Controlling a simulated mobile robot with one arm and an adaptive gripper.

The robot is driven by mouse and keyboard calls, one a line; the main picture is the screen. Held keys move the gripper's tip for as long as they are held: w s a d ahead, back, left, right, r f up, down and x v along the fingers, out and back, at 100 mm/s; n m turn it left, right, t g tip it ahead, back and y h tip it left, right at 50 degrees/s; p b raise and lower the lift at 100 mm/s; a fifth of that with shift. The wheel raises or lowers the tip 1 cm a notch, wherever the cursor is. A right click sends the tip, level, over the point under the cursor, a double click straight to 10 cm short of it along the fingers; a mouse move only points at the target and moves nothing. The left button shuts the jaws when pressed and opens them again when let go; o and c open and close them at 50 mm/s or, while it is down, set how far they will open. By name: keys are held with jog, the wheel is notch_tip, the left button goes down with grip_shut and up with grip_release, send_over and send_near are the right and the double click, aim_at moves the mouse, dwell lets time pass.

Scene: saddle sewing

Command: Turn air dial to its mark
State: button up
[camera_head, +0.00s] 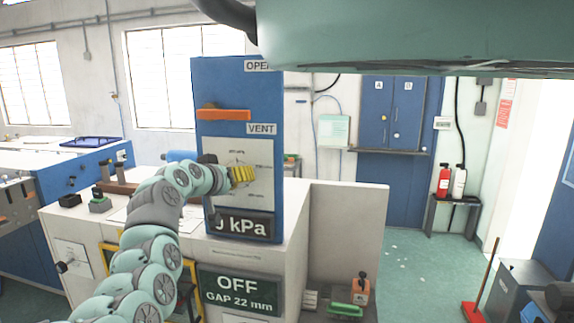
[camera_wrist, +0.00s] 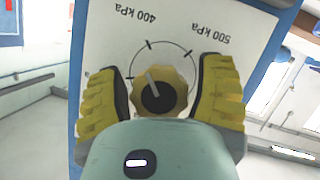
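The air dial (camera_wrist: 162,92) is a round brass-yellow knob with a dark centre and a pale pointer line. In the wrist view it sits on a white scale plate (camera_wrist: 110,35) with a ring of ticks and upside-down labels 400 kPa and 500 kPa. The pointer is toward the upper left, roughly on the 400 kPa side. My gripper (camera_wrist: 165,95) has yellow ribbed fingers, one each side of the dial, with narrow gaps visible. In the head view my gripper (camera_head: 242,176) is at the blue panel (camera_head: 210,90) and hides the dial.
An orange lever (camera_head: 224,114) is above the plate, beside the VENT label. A display (camera_head: 242,225) below, partly hidden, reads kPa after what looks like a 0. A sign (camera_head: 240,291) reads OFF, GAP 22 mm.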

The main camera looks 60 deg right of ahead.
jog(key=c, duration=1.1)
jog(key=shift+b, duration=0.35)
